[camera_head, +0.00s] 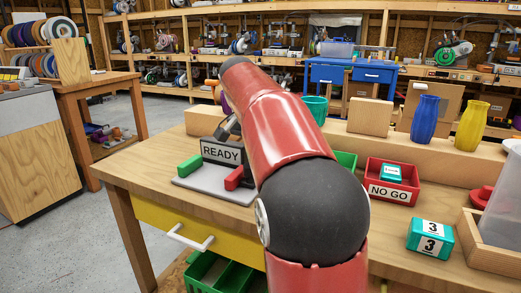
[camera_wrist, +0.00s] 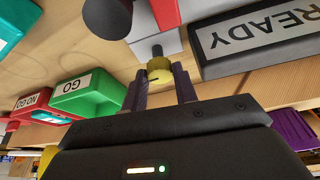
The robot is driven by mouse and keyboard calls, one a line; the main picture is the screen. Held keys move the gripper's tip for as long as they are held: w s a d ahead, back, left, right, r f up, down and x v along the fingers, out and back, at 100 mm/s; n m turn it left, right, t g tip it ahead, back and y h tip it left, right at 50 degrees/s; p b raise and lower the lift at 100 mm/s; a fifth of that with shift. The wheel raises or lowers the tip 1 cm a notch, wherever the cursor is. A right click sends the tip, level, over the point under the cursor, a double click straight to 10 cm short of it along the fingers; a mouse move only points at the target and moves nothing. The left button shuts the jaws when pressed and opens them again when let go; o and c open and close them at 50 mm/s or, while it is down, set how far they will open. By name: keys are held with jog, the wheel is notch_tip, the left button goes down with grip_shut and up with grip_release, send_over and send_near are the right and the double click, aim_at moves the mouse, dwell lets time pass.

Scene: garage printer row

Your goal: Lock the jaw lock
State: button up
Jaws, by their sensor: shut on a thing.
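The fixture with the READY sign (camera_head: 221,153) stands on the wooden bench, with a grey base plate (camera_head: 203,187), a green block (camera_head: 190,165) and a red block (camera_head: 234,178). In the wrist view the READY sign (camera_wrist: 270,36) appears upside down. My gripper (camera_wrist: 160,84) is shut on a small yellow piece (camera_wrist: 158,66) on a short dark shaft beside the sign. I take this piece to be the jaw lock, but cannot tell its locked state. A dark rounded part (camera_wrist: 106,18) is close by. In the head view my red arm hides the gripped piece.
A red NO GO bin (camera_head: 388,184) holding a teal block stands right of my arm, with a green bin (camera_head: 345,160) partly hidden behind it. A teal box marked 3 (camera_head: 430,236) and blue (camera_head: 425,118) and yellow (camera_head: 471,126) vases are further right.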

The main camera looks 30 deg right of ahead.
jog(key=shift+m, duration=0.5)
jog(key=o, duration=1)
jog(key=shift+c, duration=0.2)
